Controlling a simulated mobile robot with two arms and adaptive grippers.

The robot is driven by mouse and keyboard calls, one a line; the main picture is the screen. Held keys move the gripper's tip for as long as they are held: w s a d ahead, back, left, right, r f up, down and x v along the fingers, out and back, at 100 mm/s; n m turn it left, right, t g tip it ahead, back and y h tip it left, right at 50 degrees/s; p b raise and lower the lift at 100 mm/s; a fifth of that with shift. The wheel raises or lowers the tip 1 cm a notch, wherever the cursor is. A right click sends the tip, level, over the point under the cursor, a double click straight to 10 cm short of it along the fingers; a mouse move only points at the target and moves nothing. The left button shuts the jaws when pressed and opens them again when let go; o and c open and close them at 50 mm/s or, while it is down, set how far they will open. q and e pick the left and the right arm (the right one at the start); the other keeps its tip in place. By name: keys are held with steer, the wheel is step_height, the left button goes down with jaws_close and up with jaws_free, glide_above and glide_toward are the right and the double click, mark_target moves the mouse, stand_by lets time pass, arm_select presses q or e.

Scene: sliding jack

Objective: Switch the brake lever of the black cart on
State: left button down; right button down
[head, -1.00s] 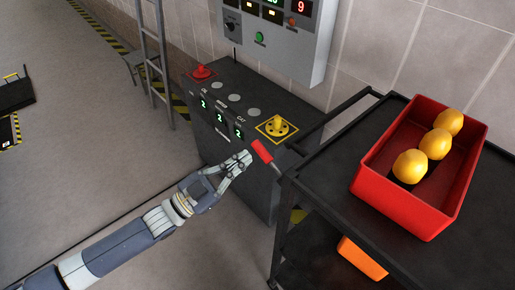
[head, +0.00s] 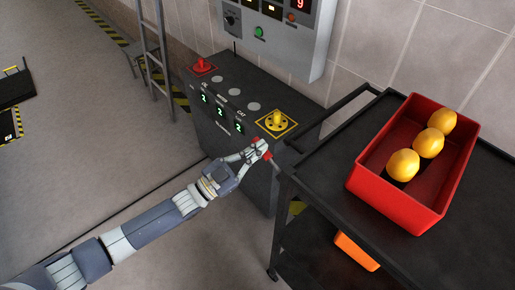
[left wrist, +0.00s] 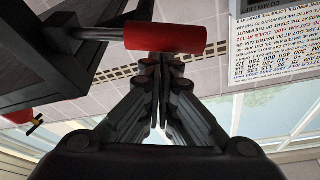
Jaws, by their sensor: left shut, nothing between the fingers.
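The black cart (head: 330,188) stands at the right of the head view. Its brake lever has a red handle (head: 268,156) at the cart's left side, partly hidden by my gripper; in the left wrist view the red handle (left wrist: 165,37) lies across the picture on a dark rod. My left gripper (head: 259,148) is shut and empty, its fingertips at the handle. In the left wrist view its fingertips (left wrist: 160,62) are just below the handle in the picture; whether they touch it I cannot tell. My right gripper is out of view.
A dark control console (head: 232,142) with a yellow knob (head: 278,120) and red knob (head: 201,66) stands behind my gripper. A red bin (head: 405,204) with yellow round objects sits on the cart. An orange thing (head: 356,251) is on the lower shelf. The floor at left is mostly clear.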

arm_select(q)
steer(key=shift+a+f, duration=0.1)
steer(key=shift+w+a+f+n+b, duration=0.1)
steer(key=shift+f+n+b, duration=0.1)
steer(key=shift+n+b, duration=0.2)
steer(key=shift+f+t, duration=0.1)
steer(key=shift+t, duration=0.2)
step_height(320, 180, down, 7)
steer(key=w+a+n+t+y+b, duration=0.1)
steer(key=n+t+y+b, duration=0.2)
steer(key=n, duration=1)
steer(key=shift+w+a+f+t+y+b, duration=0.2)
steer(key=shift+t+y+b, duration=0.2)
steer(key=shift+y+b, duration=0.9)
steer(key=shift+h+b, duration=0.35)
steer(key=shift+h, duration=0.05)
